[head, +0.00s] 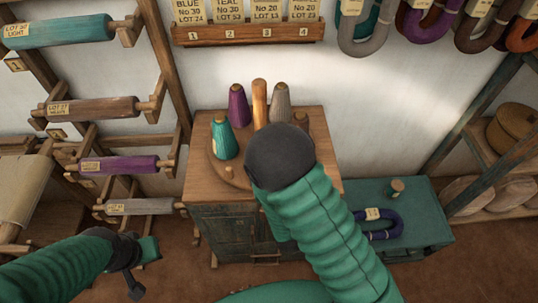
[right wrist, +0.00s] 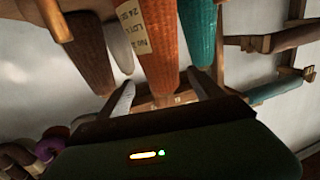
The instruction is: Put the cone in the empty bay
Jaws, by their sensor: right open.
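A brown top shows at right. A bare front part of the stand has a small peg (head: 229,173); whether this is the empty bay is unclear. My right gripper (right wrist: 163,93) is open in the right wrist view, with an orange labelled cone (right wrist: 165,50) beyond and between its fingers; contact is unclear. The head view hides this gripper behind my arm. My left gripper (head: 137,268) is low at left.
The wooden cabinet (head: 230,238) stands against the wall. A green chest (head: 425,215) at right bears a purple-blue skein (head: 385,227) and a small spool. Racks of rolled yarn (head: 90,107) stand at left. Skeins hang at upper right, above a shelf with baskets.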

